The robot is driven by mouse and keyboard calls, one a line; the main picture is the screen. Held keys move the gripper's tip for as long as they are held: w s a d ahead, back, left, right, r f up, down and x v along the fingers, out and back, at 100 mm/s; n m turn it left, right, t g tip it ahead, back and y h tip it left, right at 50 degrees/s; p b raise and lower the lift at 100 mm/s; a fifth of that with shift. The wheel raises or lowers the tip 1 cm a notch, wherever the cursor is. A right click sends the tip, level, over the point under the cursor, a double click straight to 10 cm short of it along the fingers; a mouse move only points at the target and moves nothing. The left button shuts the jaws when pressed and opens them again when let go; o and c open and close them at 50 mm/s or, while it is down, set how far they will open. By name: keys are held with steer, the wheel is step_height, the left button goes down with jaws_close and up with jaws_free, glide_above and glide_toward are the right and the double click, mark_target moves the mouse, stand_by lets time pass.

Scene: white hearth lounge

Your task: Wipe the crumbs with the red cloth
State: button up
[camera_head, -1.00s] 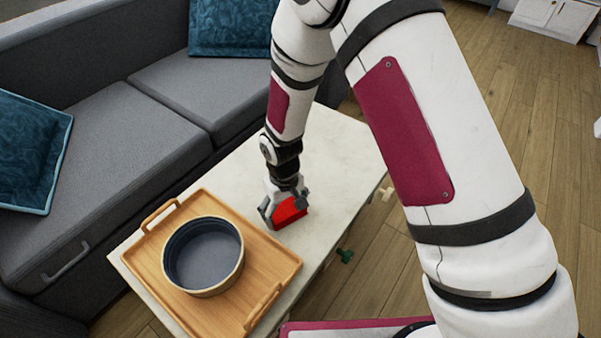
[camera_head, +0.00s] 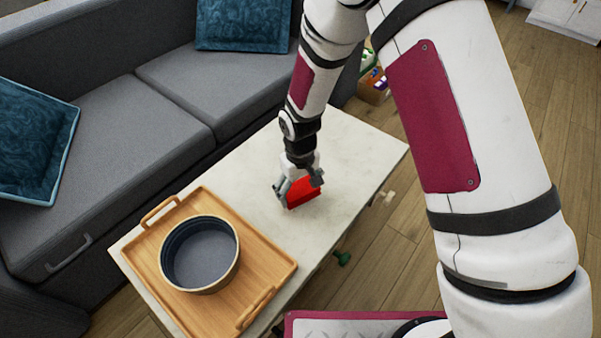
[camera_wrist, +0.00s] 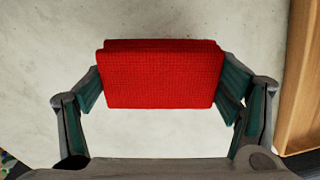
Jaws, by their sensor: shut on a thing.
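The red cloth (camera_head: 303,191) is a folded block in my gripper (camera_head: 299,188), over the pale tabletop (camera_head: 345,150) to the right of the tray. In the wrist view the red cloth (camera_wrist: 160,76) spans between the two fingers of my gripper (camera_wrist: 160,85), which press on its left and right ends. The cloth is at or close to the table surface; I cannot tell whether it touches.
A wooden tray (camera_head: 262,257) with handles holds a round dark-lined bowl (camera_head: 200,254) on the table's near left. The tray's edge shows at the right in the wrist view (camera_wrist: 300,80). A grey sofa (camera_head: 130,135) runs behind the table. The far tabletop is clear.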

mark_target(300, 188)
steer(key=shift+r+p, duration=1.5)
steer(key=shift+r, duration=1.05)
